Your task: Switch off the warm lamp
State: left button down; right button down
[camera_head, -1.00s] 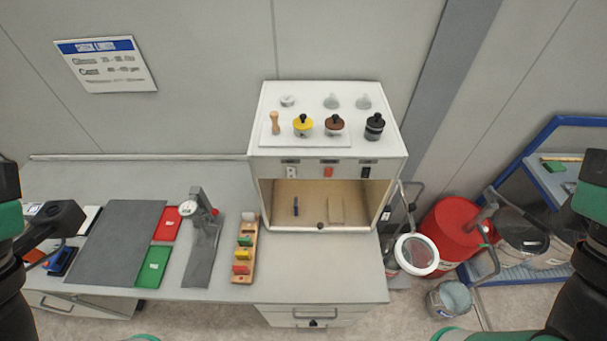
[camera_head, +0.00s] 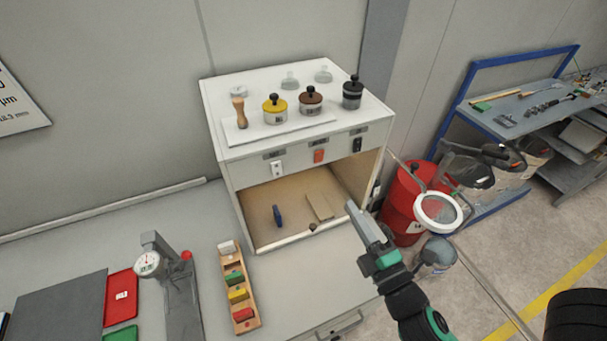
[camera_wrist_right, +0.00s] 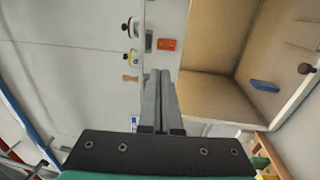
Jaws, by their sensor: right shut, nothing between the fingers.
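The white cabinet (camera_head: 232,150) has a front strip with a white switch (camera_head: 277,169), an orange-red switch (camera_head: 319,156) and a black switch (camera_head: 357,145). Their labels are too small to read. The open compartment (camera_head: 262,195) below looks warm tan inside; no lamp itself is visible. My right gripper (camera_head: 352,206) is shut and empty, in front of the compartment's right side and below the switches, apart from them. In the right wrist view its fingers (camera_wrist_right: 158,74) point toward the cabinet, with the orange-red switch (camera_wrist_right: 166,44) beyond the tips. My left gripper is out of view.
Jars and a brush (camera_head: 239,112) stand on the cabinet top. A dial gauge stand (camera_head: 175,285) and a wooden rack with coloured blocks (camera_head: 238,285) are on the bench to the left. A red drum (camera_head: 402,200) and a ring magnifier (camera_head: 438,211) are at right.

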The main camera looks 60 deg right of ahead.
jog(key=shift+d+f, duration=0.1)
jog(key=shift+f, duration=0.05)
jog(key=p, duration=0.2)
send_near(320, 155)
jog(key=x, duration=0.7)
